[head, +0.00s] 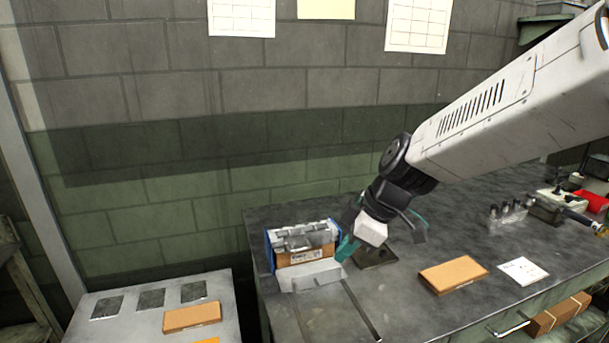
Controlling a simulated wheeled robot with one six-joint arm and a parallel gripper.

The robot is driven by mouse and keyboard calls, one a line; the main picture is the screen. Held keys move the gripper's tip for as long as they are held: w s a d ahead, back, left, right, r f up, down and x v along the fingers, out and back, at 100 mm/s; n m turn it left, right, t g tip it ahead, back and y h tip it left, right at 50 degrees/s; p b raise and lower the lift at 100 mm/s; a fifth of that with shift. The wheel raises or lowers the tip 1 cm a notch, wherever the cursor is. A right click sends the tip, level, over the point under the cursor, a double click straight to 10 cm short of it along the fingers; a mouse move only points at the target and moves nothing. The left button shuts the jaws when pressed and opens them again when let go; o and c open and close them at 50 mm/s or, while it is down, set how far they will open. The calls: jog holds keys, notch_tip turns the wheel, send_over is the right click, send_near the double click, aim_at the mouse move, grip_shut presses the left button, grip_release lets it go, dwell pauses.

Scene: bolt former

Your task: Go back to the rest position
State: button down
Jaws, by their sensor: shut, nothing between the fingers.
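My arm reaches in from the upper right in the head view. My gripper (347,248), with teal fingertips, is low over the left part of the dark workbench (420,308). It is shut and empty. Its tips are close beside the right side of a blue-edged box (303,250) with grey metal pieces; whether they touch it cannot be told. My wrist hides part of the bench behind it.
A grey block (310,278) sits before the box; a dark plate (376,257) lies right of the gripper. A brown box (453,274), a white card (523,271) and a vise (556,205) are further right. A lower table (140,328) stands left.

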jog(key=s+d+r+m+h, duration=0.2)
jog(key=s+d+m, duration=0.5)
jog(key=s+d, duration=0.2)
jog(key=s+d+r+m+h, duration=0.3)
jog(key=s+d+m, duration=0.5)
jog(key=s, duration=0.6)
jog(key=shift+d, duration=0.35)
jog(key=c, duration=2.1)
grip_release()
jog(key=shift+c, duration=0.2)
